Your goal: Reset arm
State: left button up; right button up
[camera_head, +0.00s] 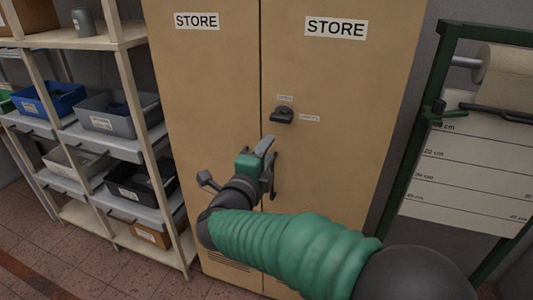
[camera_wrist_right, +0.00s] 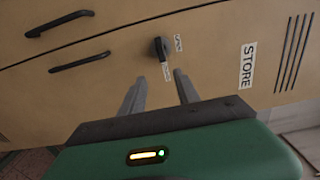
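My right gripper (camera_head: 268,152) is raised in front of the tan store cabinet (camera_head: 345,90), just below and left of the dark knob (camera_head: 283,115) on its doors. In the right wrist view my right gripper (camera_wrist_right: 160,88) shows two fingers spread apart with nothing between them. The knob (camera_wrist_right: 161,48) lies beyond the fingertips, and I see no contact with it. Two small labels sit beside the knob. Both cabinet doors look shut. My green-sleeved right arm hides part of the lower right door. My left gripper is in neither view.
A shelf rack (camera_head: 128,90) stands left of the cabinet, with a blue bin (camera_head: 50,99), grey bins and a black bin. A green frame (camera_head: 410,140) with a paper roll (camera_head: 505,70) stands at right. Two black handles (camera_wrist_right: 80,62) show on the doors. Red tiled floor is bare at lower left.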

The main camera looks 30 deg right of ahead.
dwell(0.4)
jog(key=w+a+f+n+t+y+p, duration=0.2)
jog(key=a+f+n+y+p, duration=0.2)
jog(key=a+f+n+y, duration=0.95)
jog(key=s+d+f+n+g+p, duration=0.1)
jog(key=s+f+n+g, duration=0.4)
jog(key=s, duration=0.6)
jog(key=s+d+f+n+g+p, duration=0.2)
jog(key=s+f+n+g, duration=0.4)
jog(key=s+n, duration=0.3)
jog(key=shift+s+d+f, duration=0.2)
jog(key=shift+s+f, duration=0.3)
jog(key=shift+s, duration=0.7)
jog(key=shift+n, duration=0.25)
